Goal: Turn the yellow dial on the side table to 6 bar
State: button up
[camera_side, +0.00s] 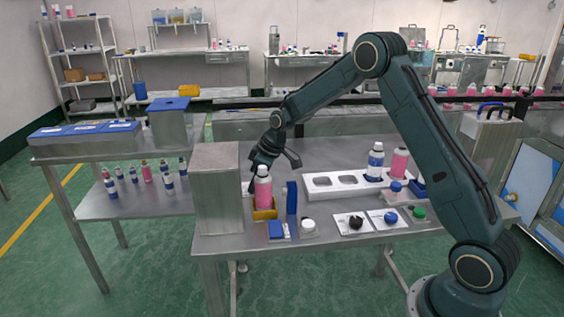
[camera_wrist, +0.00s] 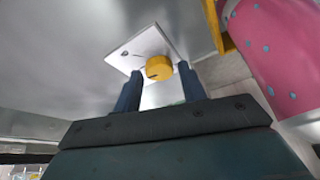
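The yellow dial (camera_wrist: 159,67) sits on a white plate (camera_wrist: 136,52) with dark markings, on a grey metal surface in the wrist view. A dark mark shows on the dial's side; I cannot read its setting. My gripper (camera_wrist: 160,76) is open, with its two blue-grey fingers apart on either side of the dial's near edge. I cannot tell whether they touch it. In the side view my gripper (camera_side: 272,162) is low behind a pink bottle (camera_side: 263,192), and the dial is hidden there.
The pink bottle, also close on the right in the wrist view (camera_wrist: 268,48), stands in a yellow holder (camera_side: 266,213). A grey metal box (camera_side: 217,190) is left of it. A white rack (camera_side: 325,187), a black knob (camera_side: 355,223) and a green knob (camera_side: 419,212) are to the right.

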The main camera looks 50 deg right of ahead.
jog(key=shift+o, duration=0.6)
jog(key=v, duration=1.3)
jog(key=shift+r, duration=0.45)
jog(key=d+n, duration=0.1)
jog(key=n, duration=0.1)
jog(key=w+d+n+g+y, duration=0.1)
jog(key=n, duration=0.2)
jog(key=shift+w+d+y, duration=0.15)
jog(key=shift+d+y, duration=0.05)
jog(key=shift+y, duration=0.1)
jog(key=shift+f, duration=0.15)
jog(key=x, duration=1.3)
jog(key=shift+a+f, duration=0.1)
jog(key=shift+f, duration=0.25)
